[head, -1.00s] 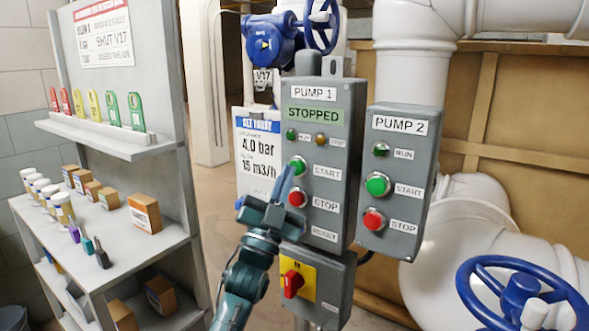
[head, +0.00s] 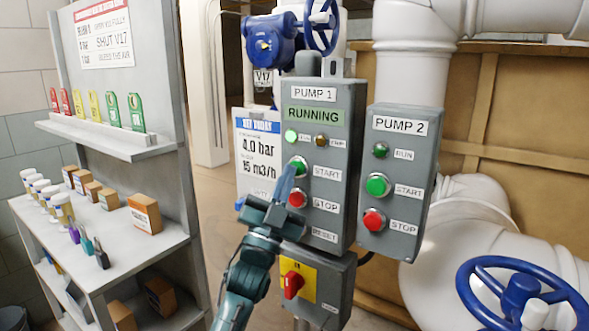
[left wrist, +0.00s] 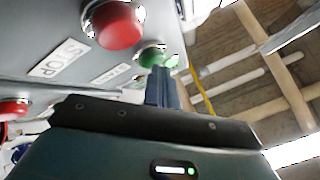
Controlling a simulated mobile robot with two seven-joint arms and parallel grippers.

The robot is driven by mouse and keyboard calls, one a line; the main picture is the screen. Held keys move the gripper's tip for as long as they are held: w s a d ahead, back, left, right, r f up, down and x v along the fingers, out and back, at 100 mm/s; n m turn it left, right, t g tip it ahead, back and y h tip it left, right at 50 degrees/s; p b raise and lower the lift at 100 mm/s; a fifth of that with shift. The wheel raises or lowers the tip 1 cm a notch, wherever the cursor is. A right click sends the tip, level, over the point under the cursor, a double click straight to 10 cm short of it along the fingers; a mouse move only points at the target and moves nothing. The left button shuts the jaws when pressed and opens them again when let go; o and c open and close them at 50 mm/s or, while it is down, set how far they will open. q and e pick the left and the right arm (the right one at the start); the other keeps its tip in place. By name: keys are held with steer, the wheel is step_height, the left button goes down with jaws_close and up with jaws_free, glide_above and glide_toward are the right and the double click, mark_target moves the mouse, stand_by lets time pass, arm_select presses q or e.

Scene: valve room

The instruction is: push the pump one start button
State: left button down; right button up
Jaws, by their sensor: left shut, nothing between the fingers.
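The PUMP 1 box (head: 330,140) is grey and its display (head: 314,115) reads RUNNING. Its green RUN lamp (head: 291,136) is lit. The green START button (head: 299,166) sits above the red STOP button (head: 297,198). My left gripper (head: 288,171) is shut and empty, its fingertips at the lower left of the START button. In the left wrist view the fingertips (left wrist: 161,72) are right by the green START button (left wrist: 151,57), which they partly cover; whether they touch it I cannot tell. The red STOP button (left wrist: 118,25) is nearer the camera. My right gripper is not in view.
The PUMP 2 box (head: 398,180) stands at the right with its own buttons. A red rotary switch (head: 292,284) on a yellow plate is below PUMP 1. Shelves (head: 120,240) with bottles and boxes stand at the left. A blue valve wheel (head: 522,300) is at lower right.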

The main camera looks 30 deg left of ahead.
arm_select(q)
steer(key=shift+s, duration=0.7)
steer(key=s, duration=0.1)
steer(key=s+p, duration=0.1)
steer(key=s, duration=0.3)
steer(key=shift+a, duration=0.25)
steer(key=shift+f, duration=0.1)
stand_by(0.4)
